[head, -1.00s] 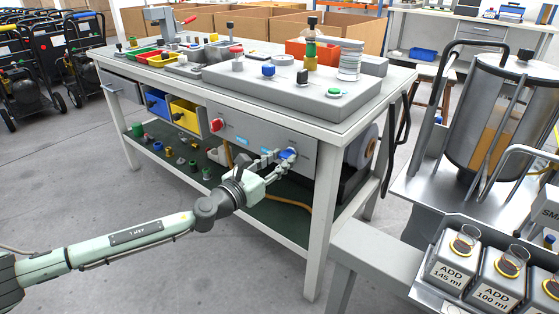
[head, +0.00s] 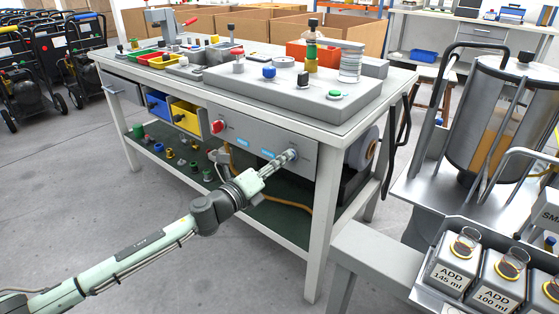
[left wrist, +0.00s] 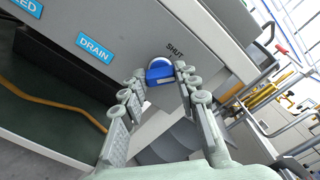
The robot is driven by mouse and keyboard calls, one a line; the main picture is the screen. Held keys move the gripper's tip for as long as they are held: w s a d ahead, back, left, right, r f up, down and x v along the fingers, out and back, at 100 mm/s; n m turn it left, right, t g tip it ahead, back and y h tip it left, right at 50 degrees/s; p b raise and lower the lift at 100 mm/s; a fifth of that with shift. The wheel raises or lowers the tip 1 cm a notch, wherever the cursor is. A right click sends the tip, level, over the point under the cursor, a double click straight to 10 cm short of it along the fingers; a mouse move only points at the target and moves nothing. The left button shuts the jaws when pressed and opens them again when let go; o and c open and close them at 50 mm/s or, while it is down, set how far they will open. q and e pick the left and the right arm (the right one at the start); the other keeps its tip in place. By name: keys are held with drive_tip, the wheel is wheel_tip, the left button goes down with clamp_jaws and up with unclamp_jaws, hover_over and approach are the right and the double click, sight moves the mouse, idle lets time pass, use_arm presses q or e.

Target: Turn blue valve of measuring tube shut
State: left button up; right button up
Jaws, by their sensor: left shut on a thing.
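The blue valve (left wrist: 159,71) sits on a round white base on the grey front panel (left wrist: 112,22). In the left wrist view, the printed word SHUT is just to its upper right and a blue DRAIN label (left wrist: 94,48) is to its left. My left gripper (left wrist: 161,82) has one finger on each side of the blue handle and is shut on it. In the head view my left gripper (head: 283,162) reaches the panel below the tabletop, and its fingers hide most of the handle. My right gripper is not in view.
A red valve (head: 217,126) is on the same panel to the left. The bench top (head: 300,98) above carries knobs and fittings. A yellow hose (left wrist: 50,103) runs under the panel. A steel tank stands at right. The floor around my left arm is clear.

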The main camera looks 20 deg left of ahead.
use_arm(q)
drive_tip(key=shift+w+a+r+n+p, duration=0.1)
drive_tip(key=shift+n+p, duration=1.4)
drive_tip(key=shift+n, duration=2.4)
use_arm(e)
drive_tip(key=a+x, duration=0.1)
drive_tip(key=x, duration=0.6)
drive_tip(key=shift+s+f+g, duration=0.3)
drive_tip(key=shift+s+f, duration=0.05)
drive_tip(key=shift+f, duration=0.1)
use_arm(q)
drive_tip(key=o, duration=1.1)
drive_tip(key=shift+o, duration=0.3)
drive_tip(key=shift+f, duration=0.2)
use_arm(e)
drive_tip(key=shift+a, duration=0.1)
